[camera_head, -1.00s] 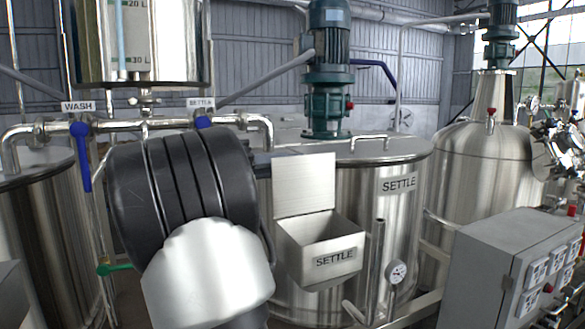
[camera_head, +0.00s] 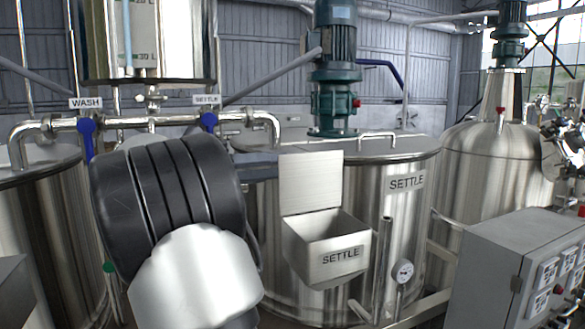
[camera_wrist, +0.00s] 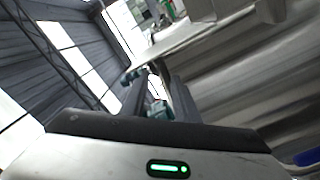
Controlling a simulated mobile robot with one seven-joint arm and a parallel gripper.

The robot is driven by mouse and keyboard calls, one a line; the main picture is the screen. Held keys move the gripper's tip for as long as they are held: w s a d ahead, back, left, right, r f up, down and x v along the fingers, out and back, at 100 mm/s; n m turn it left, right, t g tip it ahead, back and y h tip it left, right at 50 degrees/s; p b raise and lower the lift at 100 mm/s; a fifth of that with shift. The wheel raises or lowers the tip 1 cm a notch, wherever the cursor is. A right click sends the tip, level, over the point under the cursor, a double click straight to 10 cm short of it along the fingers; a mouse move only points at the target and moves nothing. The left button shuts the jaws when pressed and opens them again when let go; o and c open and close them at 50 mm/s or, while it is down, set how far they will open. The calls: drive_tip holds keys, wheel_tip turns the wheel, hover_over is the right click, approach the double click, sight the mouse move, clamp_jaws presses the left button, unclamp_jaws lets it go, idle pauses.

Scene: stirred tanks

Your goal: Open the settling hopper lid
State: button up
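The settling hopper (camera_head: 325,265) is a steel box labelled SETTLE on the front of the settle tank (camera_head: 405,215). Its flat lid (camera_head: 311,183) stands upright at the back edge, and the hopper mouth is uncovered. My gripper is hidden behind my arm in the head view. In the wrist view my gripper (camera_wrist: 147,92) shows two dark fingers with teal tips, apart, with nothing visible between them. No contact with the lid shows.
Left of the hopper, pipework with blue-handled valves (camera_head: 208,121) runs above my arm. A vertical pipe and a gauge (camera_head: 403,271) are right of the hopper. A grey control box (camera_head: 490,270) stands at the lower right. A motor (camera_head: 335,60) tops the tank.

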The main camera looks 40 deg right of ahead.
drive_tip(key=v, duration=1.2)
drive_tip(key=shift+b, duration=0.3)
drive_tip(key=shift+s, duration=0.1)
